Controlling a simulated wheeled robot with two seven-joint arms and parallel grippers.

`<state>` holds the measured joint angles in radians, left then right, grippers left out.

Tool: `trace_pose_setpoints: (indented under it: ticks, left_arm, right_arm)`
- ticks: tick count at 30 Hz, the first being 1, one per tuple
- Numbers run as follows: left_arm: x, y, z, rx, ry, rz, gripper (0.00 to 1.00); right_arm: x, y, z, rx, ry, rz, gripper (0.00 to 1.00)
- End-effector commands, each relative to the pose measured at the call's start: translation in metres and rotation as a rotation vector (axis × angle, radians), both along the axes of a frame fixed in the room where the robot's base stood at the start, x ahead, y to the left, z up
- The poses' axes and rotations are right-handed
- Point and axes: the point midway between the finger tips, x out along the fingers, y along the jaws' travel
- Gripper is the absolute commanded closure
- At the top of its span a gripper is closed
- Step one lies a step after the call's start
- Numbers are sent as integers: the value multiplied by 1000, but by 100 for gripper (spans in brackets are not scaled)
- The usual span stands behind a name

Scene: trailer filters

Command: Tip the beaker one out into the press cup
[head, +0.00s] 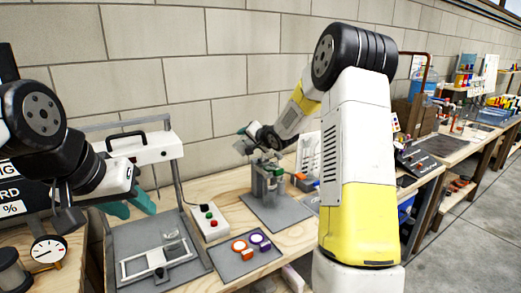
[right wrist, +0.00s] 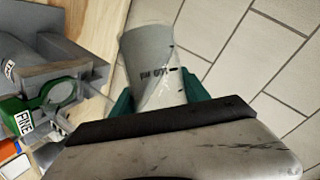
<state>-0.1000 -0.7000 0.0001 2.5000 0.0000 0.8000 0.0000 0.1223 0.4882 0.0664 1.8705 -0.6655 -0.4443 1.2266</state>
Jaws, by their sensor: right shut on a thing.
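My right gripper (right wrist: 163,103) is shut on a clear beaker (right wrist: 158,62) with dark volume marks, seen in the right wrist view. Whether it holds liquid I cannot tell. In the head view the right gripper (head: 250,137) is small, above and behind the grey press stand (head: 268,182); the beaker is not clear there. To the left of the beaker in the right wrist view is a green ring holder (right wrist: 35,105) labelled FINE, around a clear round opening that may be the press cup. My left gripper (head: 131,207) is open and empty at the left, over the left bench.
A grey mat (head: 232,267) holds orange and purple rings. A grey tray (head: 130,240) under a handled frame carries a metal slide and a small clear vessel (head: 172,246). A block wall closes the back.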

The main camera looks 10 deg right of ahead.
Motion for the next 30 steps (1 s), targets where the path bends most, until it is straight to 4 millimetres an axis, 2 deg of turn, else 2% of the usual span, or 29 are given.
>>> trace_pose_setpoints:
  ticks: [18,30]
  left_arm:
    - [0,0,0,0,0,0,62]
    - [0,0,0,0,0,0,62]
  right_arm:
    - [0,1,6,84,11,-1,98]
    - [0,2,-3,137,18,1,98]
